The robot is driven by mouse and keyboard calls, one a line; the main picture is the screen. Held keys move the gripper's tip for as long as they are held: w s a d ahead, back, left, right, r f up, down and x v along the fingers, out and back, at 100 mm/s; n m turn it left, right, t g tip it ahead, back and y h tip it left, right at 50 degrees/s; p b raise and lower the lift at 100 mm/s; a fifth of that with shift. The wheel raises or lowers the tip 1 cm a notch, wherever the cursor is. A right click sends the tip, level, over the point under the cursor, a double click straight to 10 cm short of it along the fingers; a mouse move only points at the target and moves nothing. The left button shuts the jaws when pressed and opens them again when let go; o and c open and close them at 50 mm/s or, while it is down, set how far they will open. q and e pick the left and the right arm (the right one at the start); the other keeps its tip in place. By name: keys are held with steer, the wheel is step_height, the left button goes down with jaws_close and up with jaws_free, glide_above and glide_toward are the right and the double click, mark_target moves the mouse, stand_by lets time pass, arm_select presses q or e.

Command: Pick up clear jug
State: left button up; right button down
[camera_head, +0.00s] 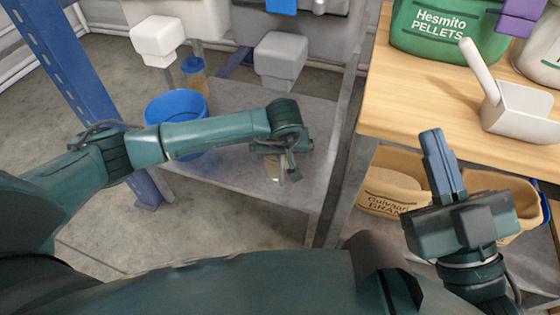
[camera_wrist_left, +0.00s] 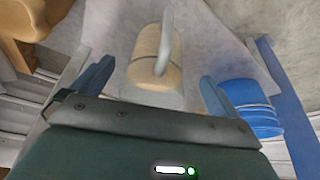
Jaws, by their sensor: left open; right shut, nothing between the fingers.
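The clear jug (camera_wrist_left: 146,75), with tan contents and a pale upright handle, shows in the left wrist view between and beyond my left fingertips. In the head view, my left gripper (camera_head: 289,168) hangs over the grey shelf and hides most of the jug; a small pale part of it (camera_head: 272,168) shows beside the fingers. My left gripper is open, with a blue finger to each side of the jug in the wrist view. My right gripper (camera_head: 437,165) is shut and empty at the right, pointing up, in front of the wooden bench.
The wooden bench (camera_head: 405,112) holds a green pellet tub (camera_head: 440,35) and a white scoop (camera_head: 520,115). Tan bins (camera_head: 388,200) sit below the bench.

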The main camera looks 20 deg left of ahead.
arm_select(q)
steer(key=shift+w+a, duration=0.2)
steer(key=shift+w, duration=0.4)
steer(key=w+f+b, duration=0.1)
steer(key=w+a+b, duration=0.1)
steer(key=w, duration=0.1)
steer(key=w+f, duration=0.1)
steer(key=shift+w+a+f+b, duration=0.15)
steer(key=shift+a+f+b, duration=0.15)
steer(key=shift+f+b, duration=0.1)
arm_select(e)
steer(key=r+n+y, duration=0.1)
steer(key=n+y, duration=0.1)
steer(key=r+n+y, duration=0.2)
steer(key=shift+s+d+r+n+y, duration=0.15)
steer(key=shift+s+r+n+y, duration=0.15)
steer(key=shift+s, duration=0.1)
arm_select(q)
steer(key=shift+c, duration=0.3)
steer(key=c, duration=1.2)
steer(key=shift+r, duration=0.1)
steer(key=shift+c, duration=1.1)
steer(key=shift+r, duration=0.1)
